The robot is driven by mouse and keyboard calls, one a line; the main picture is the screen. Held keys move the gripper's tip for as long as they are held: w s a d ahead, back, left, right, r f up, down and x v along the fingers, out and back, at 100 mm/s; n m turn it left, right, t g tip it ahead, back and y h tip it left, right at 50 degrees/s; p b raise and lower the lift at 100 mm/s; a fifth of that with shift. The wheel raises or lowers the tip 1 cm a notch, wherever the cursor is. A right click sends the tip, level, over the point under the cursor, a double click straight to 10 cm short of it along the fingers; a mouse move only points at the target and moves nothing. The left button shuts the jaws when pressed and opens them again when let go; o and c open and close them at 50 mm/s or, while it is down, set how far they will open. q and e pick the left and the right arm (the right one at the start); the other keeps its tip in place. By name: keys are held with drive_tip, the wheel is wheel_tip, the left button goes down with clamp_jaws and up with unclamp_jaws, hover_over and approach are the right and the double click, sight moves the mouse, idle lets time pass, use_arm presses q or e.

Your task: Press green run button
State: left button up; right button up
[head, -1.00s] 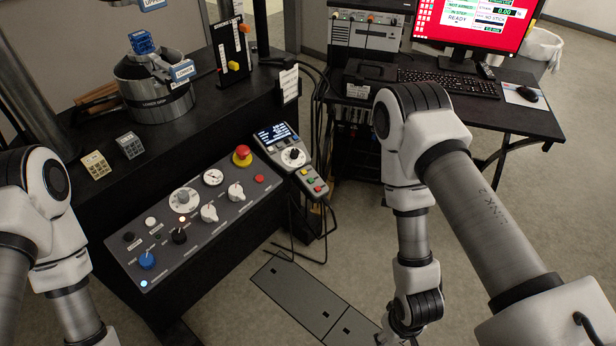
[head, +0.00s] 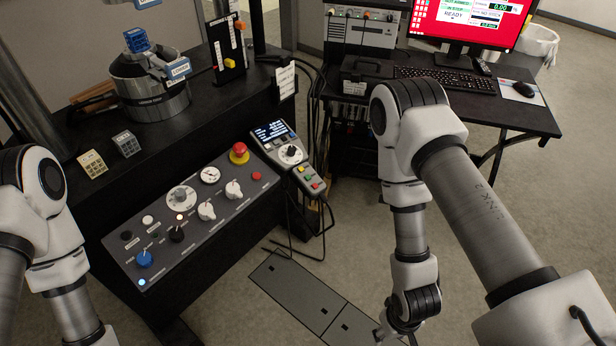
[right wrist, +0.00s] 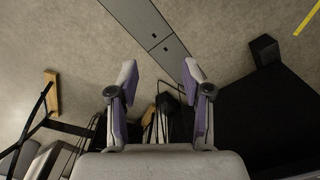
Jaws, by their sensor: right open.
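A handheld control box (head: 309,181) with small coloured buttons sits at the right end of the sloped control panel. The control panel (head: 222,228) carries knobs, a red mushroom button (head: 239,153) and a blue knob (head: 144,258). My right gripper (right wrist: 160,72) is open and empty in the right wrist view, over the floor and well apart from the buttons. In the head view my right arm hangs to the right of the panel. My left gripper is out of view; only its arm shows.
A test machine with a metal cylinder (head: 155,100) stands behind the panel. A desk (head: 470,112) with a monitor (head: 470,22) and keyboard (head: 440,77) is at the back right. Cables hang below the control box.

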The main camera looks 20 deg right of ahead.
clamp_jaws()
idle(1.0)
